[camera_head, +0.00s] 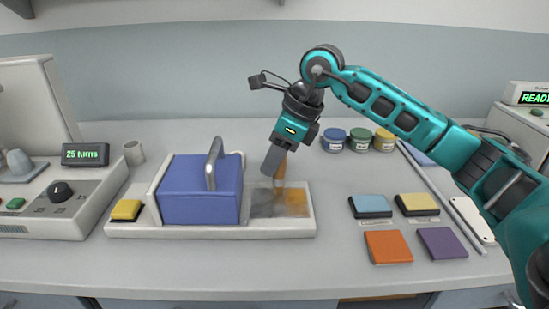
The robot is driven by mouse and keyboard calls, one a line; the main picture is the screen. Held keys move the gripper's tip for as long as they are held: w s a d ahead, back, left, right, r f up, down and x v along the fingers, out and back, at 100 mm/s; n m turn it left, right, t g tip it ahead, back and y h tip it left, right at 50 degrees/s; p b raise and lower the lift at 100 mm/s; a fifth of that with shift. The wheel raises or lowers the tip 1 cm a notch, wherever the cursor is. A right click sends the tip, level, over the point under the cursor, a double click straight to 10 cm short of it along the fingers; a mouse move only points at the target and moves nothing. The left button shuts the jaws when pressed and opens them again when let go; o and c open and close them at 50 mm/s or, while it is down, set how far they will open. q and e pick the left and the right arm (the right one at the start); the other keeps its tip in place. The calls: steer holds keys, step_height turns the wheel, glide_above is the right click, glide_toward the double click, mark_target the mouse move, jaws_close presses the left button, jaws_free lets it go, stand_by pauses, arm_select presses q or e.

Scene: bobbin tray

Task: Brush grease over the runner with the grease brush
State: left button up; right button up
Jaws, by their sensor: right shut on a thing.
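My right gripper (275,162) points down over the right part of a long pale tray (225,231). It is shut on the grease brush (281,170), of which a tan-orange part shows below the fingers. The brush's lower end is over the tray's floor; I cannot tell whether it touches. A dark grey patch (261,204) and a brownish orange patch (294,197) lie there. I cannot tell for certain which part is the runner. A blue block (200,194) with a grey handle (213,165) sits in the tray to the left. My left gripper is not in view.
A yellow pad (126,210) is at the tray's left end. A machine with a display (85,154) and a cup (134,153) stand left. Several small jars (359,140) stand behind. Coloured pads (388,247) and a grey rod (440,198) lie right. Bare table lies in front.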

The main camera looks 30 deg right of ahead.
steer(key=shift+s+a+f, duration=0.1)
steer(key=shift+s+a, duration=0.25)
steer(key=shift+s, duration=0.3)
steer(key=shift+s+a+b, duration=0.2)
steer(key=shift+s+a, duration=0.15)
steer(key=shift+s, duration=0.2)
steer(key=shift+s+a+b, duration=0.15)
steer(key=shift+s+a, duration=0.2)
steer(key=shift+s, duration=0.2)
steer(key=shift+s+a, duration=0.45)
steer(key=shift+s, duration=0.25)
steer(key=shift+w+d, duration=0.45)
steer(key=shift+w, duration=0.3)
steer(key=shift+w+d, duration=0.55)
steer(key=shift+w, duration=0.35)
steer(key=shift+w+d, duration=0.5)
steer(key=shift+w, duration=0.35)
steer(key=shift+s+a, duration=0.35)
steer(key=shift+s, duration=0.25)
steer(key=shift+s+a+b, duration=0.2)
steer(key=shift+s+a, duration=0.4)
steer(key=shift+s, duration=0.35)
steer(key=shift+s+a+b, duration=0.15)
steer(key=shift+s+a, duration=0.4)
steer(key=shift+s, duration=0.4)
